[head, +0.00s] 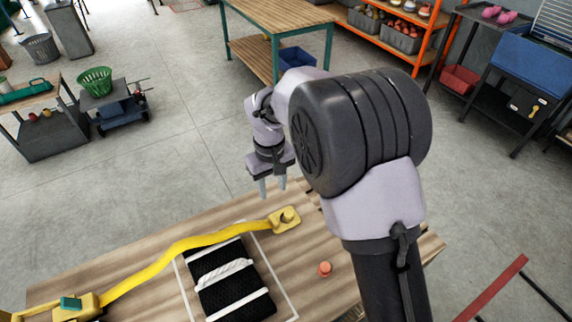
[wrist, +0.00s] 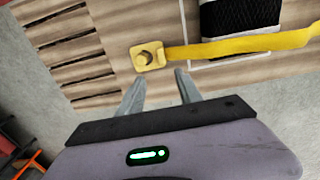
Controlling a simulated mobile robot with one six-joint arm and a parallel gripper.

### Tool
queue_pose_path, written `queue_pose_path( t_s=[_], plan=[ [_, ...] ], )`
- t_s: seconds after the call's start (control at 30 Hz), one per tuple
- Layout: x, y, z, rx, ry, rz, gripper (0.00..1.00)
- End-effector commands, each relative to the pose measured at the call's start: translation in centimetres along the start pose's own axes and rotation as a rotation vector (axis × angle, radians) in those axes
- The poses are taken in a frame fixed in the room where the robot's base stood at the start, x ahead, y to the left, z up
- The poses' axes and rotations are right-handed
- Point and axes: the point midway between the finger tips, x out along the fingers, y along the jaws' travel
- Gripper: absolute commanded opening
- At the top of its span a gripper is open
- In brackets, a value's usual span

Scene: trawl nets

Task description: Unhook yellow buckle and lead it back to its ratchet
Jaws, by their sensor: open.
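The yellow buckle (head: 285,219) sits on the wooden table at the end of a yellow strap (head: 165,262), around a round peg or knob. In the wrist view the buckle (wrist: 148,57) lies just beyond my fingertips.
A small orange-red knob (head: 325,268) stands on the table right of the bundle. The table has slots (wrist: 75,60) beside the buckle. A workbench (head: 275,20), shelves and a cart with a green basket (head: 95,81) stand apart on the floor.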

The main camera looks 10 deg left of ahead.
Motion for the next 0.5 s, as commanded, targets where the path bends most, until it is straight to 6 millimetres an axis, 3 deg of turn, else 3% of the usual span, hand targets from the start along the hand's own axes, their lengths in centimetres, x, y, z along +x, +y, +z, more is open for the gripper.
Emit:
queue_pose_path(
  t_s=[0.3, 0.5],
  plan=[
    [9.3, 0.0, 0.2, 0.004, -0.004, -0.002, 0.42],
    [13.9, 0.1, 0.2, 0.004, -0.002, -0.001, 0.42]
  ],
)
